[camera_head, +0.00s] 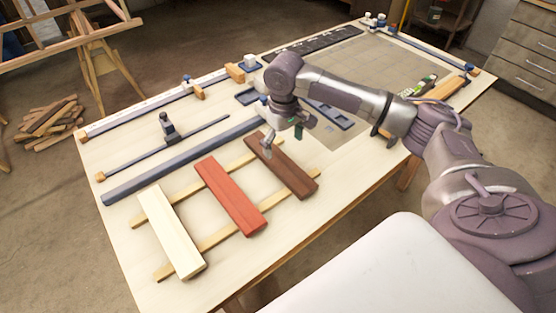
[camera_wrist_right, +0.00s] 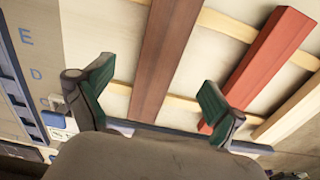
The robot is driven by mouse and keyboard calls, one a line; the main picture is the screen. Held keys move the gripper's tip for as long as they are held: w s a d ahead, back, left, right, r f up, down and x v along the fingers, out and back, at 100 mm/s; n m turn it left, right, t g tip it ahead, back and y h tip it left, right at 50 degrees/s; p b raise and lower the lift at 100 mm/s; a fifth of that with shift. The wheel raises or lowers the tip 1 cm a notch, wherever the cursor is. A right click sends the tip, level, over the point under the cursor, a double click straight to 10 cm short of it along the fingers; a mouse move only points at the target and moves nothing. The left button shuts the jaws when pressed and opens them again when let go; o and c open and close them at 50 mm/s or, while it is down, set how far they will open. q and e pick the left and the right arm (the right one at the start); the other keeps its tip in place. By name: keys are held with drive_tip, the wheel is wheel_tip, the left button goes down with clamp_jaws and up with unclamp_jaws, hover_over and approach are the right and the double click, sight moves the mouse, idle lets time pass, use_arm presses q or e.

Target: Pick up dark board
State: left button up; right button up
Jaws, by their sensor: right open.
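The dark brown board (camera_head: 285,166) lies across two light wooden strips on the table, the rightmost of three boards. In the right wrist view the dark board (camera_wrist_right: 166,55) runs between my fingers, beyond their tips. My right gripper (camera_head: 283,141) is open above the far part of the dark board; its green-padded fingers (camera_wrist_right: 155,90) stand apart, with nothing between them that I can see held. Beside the dark board lie a red board (camera_head: 231,197) and a cream board (camera_head: 172,232). My left gripper is not in view.
A blue-grey bar (camera_head: 185,160) lies just behind the boards, with a clamp (camera_head: 168,127) further back. A grey mat (camera_head: 375,65) and a blue tray (camera_head: 330,114) lie to the right. Bare table (camera_head: 125,250) shows at the front left.

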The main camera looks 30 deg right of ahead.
sight(279, 160)
drive_tip(key=f, duration=0.3)
drive_tip(key=shift+w+a+f, duration=0.1)
drive_tip(key=shift+w+f, duration=0.05)
drive_tip(key=shift+w, duration=0.25)
drive_tip(key=f, duration=0.2)
drive_tip(key=f+p, duration=0.1)
drive_tip(key=shift+w+f, duration=0.3)
drive_tip(key=shift+f, duration=0.25)
drive_tip(key=c, duration=0.9)
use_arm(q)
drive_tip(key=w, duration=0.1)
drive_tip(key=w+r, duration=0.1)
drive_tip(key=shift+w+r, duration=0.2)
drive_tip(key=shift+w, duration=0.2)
use_arm(e)
drive_tip(key=c, duration=0.5)
